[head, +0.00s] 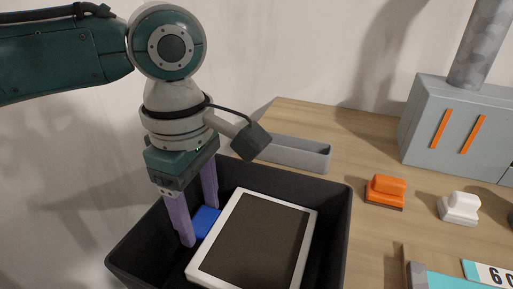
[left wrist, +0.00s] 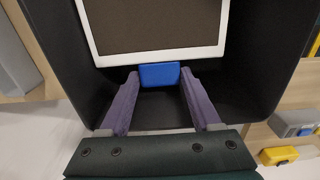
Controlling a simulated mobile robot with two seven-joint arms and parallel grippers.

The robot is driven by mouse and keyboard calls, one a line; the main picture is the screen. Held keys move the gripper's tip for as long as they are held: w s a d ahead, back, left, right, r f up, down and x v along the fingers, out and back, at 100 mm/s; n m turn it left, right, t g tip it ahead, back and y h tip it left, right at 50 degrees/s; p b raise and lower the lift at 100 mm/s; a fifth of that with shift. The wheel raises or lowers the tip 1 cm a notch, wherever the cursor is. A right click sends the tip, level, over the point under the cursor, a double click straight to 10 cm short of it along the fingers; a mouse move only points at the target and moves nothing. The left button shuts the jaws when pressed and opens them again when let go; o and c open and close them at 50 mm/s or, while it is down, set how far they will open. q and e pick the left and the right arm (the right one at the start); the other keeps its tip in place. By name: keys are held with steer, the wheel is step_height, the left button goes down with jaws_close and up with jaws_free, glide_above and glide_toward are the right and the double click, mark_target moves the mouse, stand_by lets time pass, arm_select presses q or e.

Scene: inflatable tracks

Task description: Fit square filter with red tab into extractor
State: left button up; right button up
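A square filter (head: 253,237) with a white frame and dark brown mesh lies in a black crate (head: 337,222). Its tab (head: 205,221) is blue, not red; no red tab shows. My left gripper (head: 198,225) points down into the crate, its purple fingers apart on either side of the blue tab. The left wrist view shows the tab (left wrist: 159,75) between the fingertips (left wrist: 160,80), very close to both; I cannot tell whether they touch it. A grey box (head: 455,130) with orange slots and a pipe on top, perhaps the extractor, stands at back right. My right gripper is not in view.
A grey tray (head: 290,153) lies behind the crate on the wooden table (head: 350,150). An orange block-like object (head: 386,191) and a white one (head: 459,208) stand right of the crate. A turquoise-edged item (head: 455,280) lies at the lower right.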

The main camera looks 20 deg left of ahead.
arm_select(q)
steer(key=o, duration=0.4)
steer(key=shift+r, duration=0.1)
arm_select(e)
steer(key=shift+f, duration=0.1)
arm_select(q)
steer(key=shift+r, duration=0.3)
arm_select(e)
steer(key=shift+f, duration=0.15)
arm_select(q)
step_height(320, 180, up, 12)
steer(key=p, duration=0.2)
steer(key=shift+r, duration=0.25)
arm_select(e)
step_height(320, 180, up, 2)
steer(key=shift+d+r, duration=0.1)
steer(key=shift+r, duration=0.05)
